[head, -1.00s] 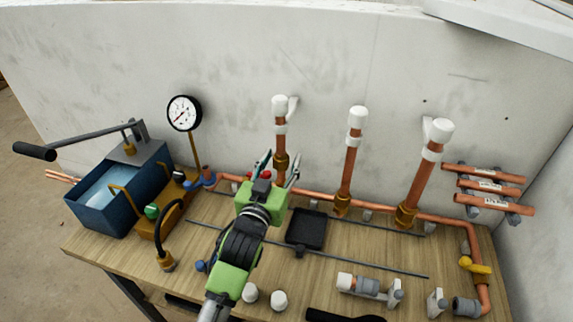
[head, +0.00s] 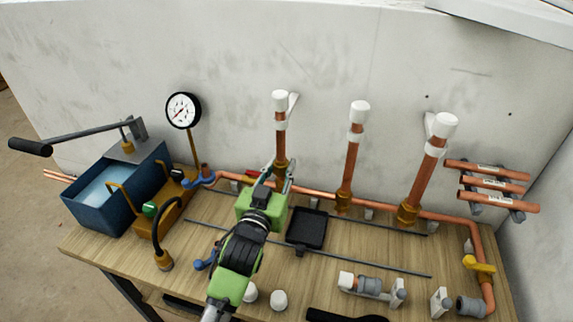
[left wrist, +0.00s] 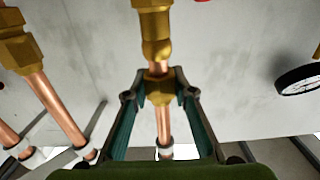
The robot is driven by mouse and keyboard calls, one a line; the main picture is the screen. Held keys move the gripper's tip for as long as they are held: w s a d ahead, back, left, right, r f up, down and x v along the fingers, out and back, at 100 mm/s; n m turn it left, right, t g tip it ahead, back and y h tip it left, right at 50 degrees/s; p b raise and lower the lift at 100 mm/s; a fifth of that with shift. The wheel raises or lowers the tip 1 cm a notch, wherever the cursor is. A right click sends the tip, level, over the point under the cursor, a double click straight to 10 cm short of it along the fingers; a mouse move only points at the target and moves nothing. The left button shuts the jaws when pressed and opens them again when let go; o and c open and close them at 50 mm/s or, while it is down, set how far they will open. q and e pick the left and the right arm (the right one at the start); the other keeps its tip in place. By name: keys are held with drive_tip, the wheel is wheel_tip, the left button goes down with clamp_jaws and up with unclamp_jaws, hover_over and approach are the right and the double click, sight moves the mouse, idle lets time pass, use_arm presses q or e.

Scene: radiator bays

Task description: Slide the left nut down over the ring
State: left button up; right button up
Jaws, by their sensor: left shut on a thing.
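The left riser is a copper pipe (head: 281,146) with a white cap, standing in front of the wall. The left nut (left wrist: 160,88) is brass and sits around this pipe; it also shows in the head view (head: 281,165). My left gripper (head: 279,178) has its fingers on both sides of the nut, shut on it. In the left wrist view, which looks turned over, a rounded brass part (left wrist: 156,48), perhaps the ring, sits against the larger brass fitting (left wrist: 153,20). A short stretch of bare copper shows between it and the nut. My right gripper is out of view.
Two more capped risers (head: 350,170) (head: 421,184) stand to the right. A pressure gauge (head: 183,110) and a blue pump tank (head: 112,195) are at the left. A black tray (head: 306,230) lies just right of my gripper. A valve with a yellow handle (head: 479,265) is far right.

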sight(280, 188)
use_arm(q)
drive_tip(key=shift+f+b, duration=1.85)
drive_tip(key=shift+f, duration=1.15)
drive_tip(key=o, duration=1)
drive_tip(key=shift+r, duration=0.1)
drive_tip(key=p+v, duration=0.3)
drive_tip(key=v, duration=0.3)
drive_tip(key=shift+r+p, duration=0.15)
drive_tip(key=shift+p, duration=0.2)
drive_tip(key=shift+s+a, duration=0.15)
drive_tip(key=shift+s, duration=0.4)
drive_tip(key=shift+w, duration=0.1)
